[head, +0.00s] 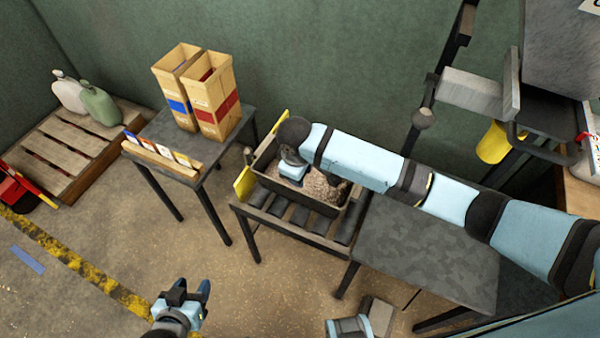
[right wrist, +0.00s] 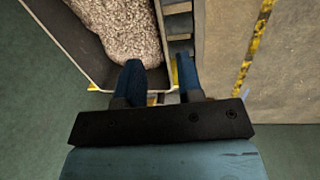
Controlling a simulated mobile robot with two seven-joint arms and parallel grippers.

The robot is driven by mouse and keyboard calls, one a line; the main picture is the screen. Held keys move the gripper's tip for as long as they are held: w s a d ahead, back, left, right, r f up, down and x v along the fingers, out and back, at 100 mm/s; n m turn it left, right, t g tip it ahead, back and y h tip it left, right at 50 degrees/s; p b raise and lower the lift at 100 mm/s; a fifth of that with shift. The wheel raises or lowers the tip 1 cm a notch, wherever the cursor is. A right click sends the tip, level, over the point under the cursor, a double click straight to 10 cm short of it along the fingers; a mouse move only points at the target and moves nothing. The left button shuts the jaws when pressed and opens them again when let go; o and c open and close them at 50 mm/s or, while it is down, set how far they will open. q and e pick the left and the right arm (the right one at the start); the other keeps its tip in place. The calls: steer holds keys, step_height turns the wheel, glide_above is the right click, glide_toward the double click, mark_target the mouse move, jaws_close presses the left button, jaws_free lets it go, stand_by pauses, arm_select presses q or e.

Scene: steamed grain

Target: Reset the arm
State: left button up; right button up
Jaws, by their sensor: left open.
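My left gripper (head: 188,292) is low at the bottom left of the head view, over open floor, open and empty. My right arm (head: 360,160) reaches in from the right side, its wrist bent down over a dark bin (head: 308,199) of pale grain (head: 322,186). In the head view the right fingertips are hidden behind the wrist. In the right wrist view my right gripper (right wrist: 160,75) has its two blue fingers apart at the bin's edge, with the bin wall between them; contact cannot be told. The grain (right wrist: 120,28) lies beside the left finger.
The bin stands on a roller stand (head: 255,215) beside a grey table (head: 430,250). A small table (head: 215,130) on the left holds two cartons (head: 215,100). A pallet with canisters (head: 100,103) is at the far left.

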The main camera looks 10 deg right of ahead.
stand_by(0.3)
steer(key=s+a+f+m+t+y, duration=0.35)
steer(key=s+f+y, duration=0.25)
steer(key=s, duration=0.3)
steer(key=s+d+m+t+h, duration=0.2)
steer(key=s+d+m+t, duration=0.3)
steer(key=s+d, duration=0.7)
arm_select(q)
step_height(320, 180, up, 12)
steer(key=a+p, duration=0.1)
steer(key=p, duration=1.3)
steer(key=shift+s+r, duration=0.15)
steer(key=shift+s, duration=0.1)
arm_select(e)
step_height(320, 180, up, 12)
steer(key=d+n+t, duration=0.1)
steer(key=shift+s, duration=0.3)
steer(key=shift+t, duration=0.25)
